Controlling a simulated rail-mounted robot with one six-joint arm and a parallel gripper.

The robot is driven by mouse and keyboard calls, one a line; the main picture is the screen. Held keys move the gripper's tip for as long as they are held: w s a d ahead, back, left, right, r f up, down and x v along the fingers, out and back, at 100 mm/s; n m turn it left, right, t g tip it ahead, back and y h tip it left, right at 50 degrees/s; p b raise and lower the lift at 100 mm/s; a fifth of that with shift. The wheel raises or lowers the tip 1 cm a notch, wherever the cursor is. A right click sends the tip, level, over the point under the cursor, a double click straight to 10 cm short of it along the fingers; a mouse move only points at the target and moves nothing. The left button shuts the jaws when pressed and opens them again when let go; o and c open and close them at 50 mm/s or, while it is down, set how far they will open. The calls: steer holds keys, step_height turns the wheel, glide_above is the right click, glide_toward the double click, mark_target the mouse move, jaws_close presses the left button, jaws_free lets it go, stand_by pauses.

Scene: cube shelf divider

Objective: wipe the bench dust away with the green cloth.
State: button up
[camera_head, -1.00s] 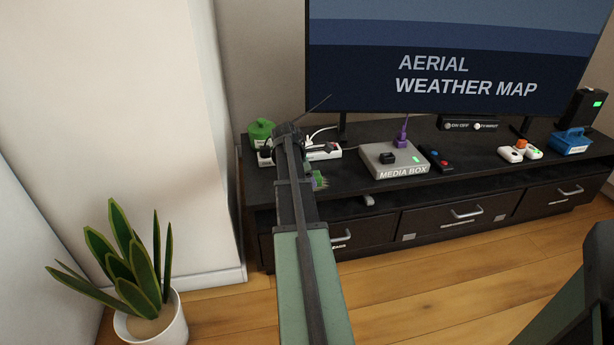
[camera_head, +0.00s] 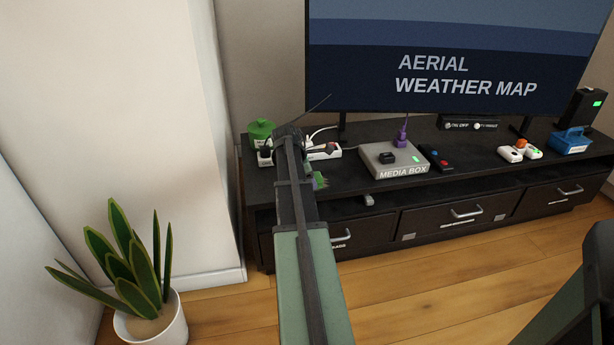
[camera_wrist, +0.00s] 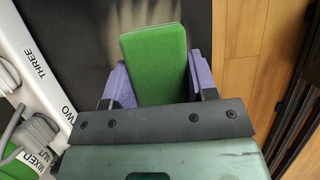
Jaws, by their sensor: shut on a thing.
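The green cloth (camera_wrist: 155,60) is a flat pad held between the purple fingers of my gripper (camera_wrist: 158,78) in the wrist view. My gripper is shut on it, over the dark bench top (camera_wrist: 85,35). Pale beige dust streaks (camera_wrist: 145,12) show on the bench just beyond the far end of the cloth. I cannot tell whether the cloth touches the bench. In the head view a bit of green (camera_head: 320,180) shows beside my arm at the bench's left part, and my arm hides most of the gripper there.
A white power strip (camera_wrist: 40,70) lies left of the gripper, with plugs and cables. A green-lidded container (camera_head: 261,132) stands at the bench's left end. The media box (camera_head: 393,160) and a remote (camera_head: 436,158) are to the right. The bench's front edge drops to a wooden floor (camera_wrist: 250,40).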

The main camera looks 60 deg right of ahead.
steer(key=shift+w+d, duration=0.8)
steer(key=shift+w, duration=0.15)
steer(key=shift+s+a, duration=0.85)
steer(key=shift+s, duration=0.15)
steer(key=shift+r+p, duration=0.85)
